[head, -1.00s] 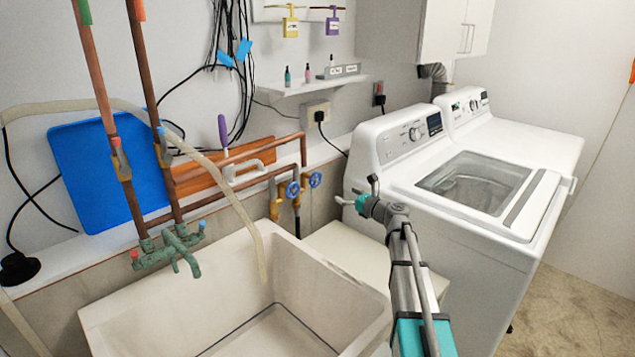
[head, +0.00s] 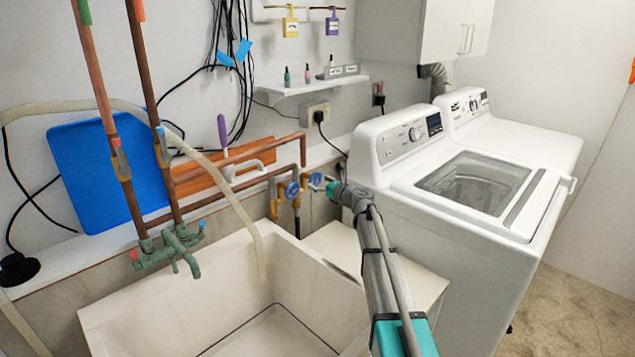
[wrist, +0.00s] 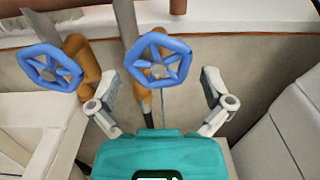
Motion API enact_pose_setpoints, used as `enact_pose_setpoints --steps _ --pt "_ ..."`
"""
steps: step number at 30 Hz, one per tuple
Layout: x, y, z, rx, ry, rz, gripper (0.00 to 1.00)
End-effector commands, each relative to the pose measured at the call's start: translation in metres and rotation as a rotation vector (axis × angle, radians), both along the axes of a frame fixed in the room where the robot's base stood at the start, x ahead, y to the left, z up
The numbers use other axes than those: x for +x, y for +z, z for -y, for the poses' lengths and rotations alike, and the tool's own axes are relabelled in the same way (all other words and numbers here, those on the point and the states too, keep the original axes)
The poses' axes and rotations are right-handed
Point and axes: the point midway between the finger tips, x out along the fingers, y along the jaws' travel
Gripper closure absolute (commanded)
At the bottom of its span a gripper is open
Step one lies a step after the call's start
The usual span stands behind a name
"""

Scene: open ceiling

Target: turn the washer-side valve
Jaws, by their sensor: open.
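Two blue handwheel valves sit side by side on brass bodies by the wall. The washer-side valve is the right one (head: 316,181); in the wrist view its wheel (wrist: 158,60) lies ahead, between the lines of my fingers. The other valve (head: 292,190) is just left of it; its wheel (wrist: 50,67) is outside my left finger in the wrist view. My gripper (wrist: 158,84) is open and empty, with a finger on each side of the right wheel and visible gaps to it. In the head view my gripper (head: 333,187) is right beside that valve. I cannot tell the remaining depth.
The white washer (head: 440,225) stands close on the right. A utility sink (head: 130,318) lies to the left and in front. Copper pipes (head: 240,157) run above the valves, and a pale hose (head: 240,205) hangs over the sink.

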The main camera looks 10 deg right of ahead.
Motion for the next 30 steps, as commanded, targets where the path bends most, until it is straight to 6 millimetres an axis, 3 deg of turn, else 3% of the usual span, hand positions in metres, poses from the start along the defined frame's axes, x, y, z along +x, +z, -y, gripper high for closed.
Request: enact_pose_setpoints --steps 6,17,27,28,30 --pt "0.0120 0.0000 -0.0083 0.000 0.000 0.000 0.00" --pt "0.0131 0.0000 -0.0098 0.000 0.000 0.000 0.00" --pt "0.0132 0.0000 -0.0095 0.000 0.000 0.000 0.63" --pt "0.0138 0.0000 0.0001 0.000 -0.004 0.000 0.63" --pt "0.0135 0.0001 -0.0045 -0.001 -0.004 0.001 0.63"
